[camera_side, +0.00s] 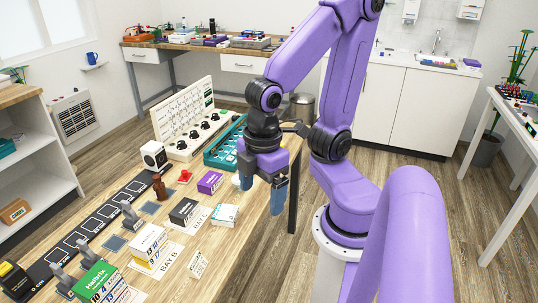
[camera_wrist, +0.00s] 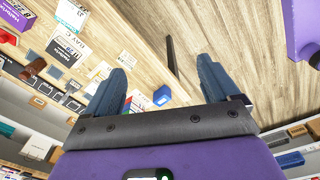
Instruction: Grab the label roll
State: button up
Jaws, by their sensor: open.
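My gripper (camera_side: 262,184) is open and empty, pointing down at the table's right edge. Its two blue fingers also show spread apart in the wrist view (camera_wrist: 162,66), with nothing gripped between them. A small white rounded thing (camera_side: 236,180), perhaps the label roll, shows just left of the near finger in the side view. It is partly hidden by the gripper, and I cannot tell for sure what it is. A white block with a dark round face (camera_side: 153,155) stands farther left; I cannot tell whether this is the roll instead.
On the table (camera_side: 215,247) are a purple box (camera_side: 210,182), a dark box (camera_side: 184,211), a white-and-teal box (camera_side: 224,215), a brown bottle (camera_side: 159,187) and a red-knobbed item (camera_side: 185,175). A control panel (camera_side: 187,122) and teal tray (camera_side: 224,143) stand behind. Open floor lies right.

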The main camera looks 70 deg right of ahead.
jog(key=w+d, duration=0.1)
jog(key=w, duration=0.9)
jog(key=w+d+f+n+h, duration=0.1)
jog(key=w+d+f+h, duration=0.2)
jog(key=w+d, duration=1.5)
jog(key=d+f+h, duration=0.1)
jog(key=d+f, duration=0.1)
jog(key=d, duration=0.7)
jog(key=d+f, duration=0.2)
jog(key=d, duration=0.8)
jog(key=s+d+f+n+g, duration=0.15)
jog(key=s+d, duration=0.25)
jog(key=d, duration=0.4)
jog(key=s+d+f, duration=0.3)
jog(key=d, duration=0.4)
jog(key=x, duration=0.7)
jog(key=s+d+x, duration=0.1)
jog(key=x, duration=0.3)
jog(key=shift+d+r, duration=0.1)
jog(key=shift+d, duration=0.05)
jog(key=shift+h, duration=0.3)
jog(key=shift+s+x, duration=0.15)
jog(key=shift+x, duration=1.5)
jog(key=shift+s+x, duration=0.15)
jog(key=shift+x, duration=1.5)
jog(key=c, duration=1.2)
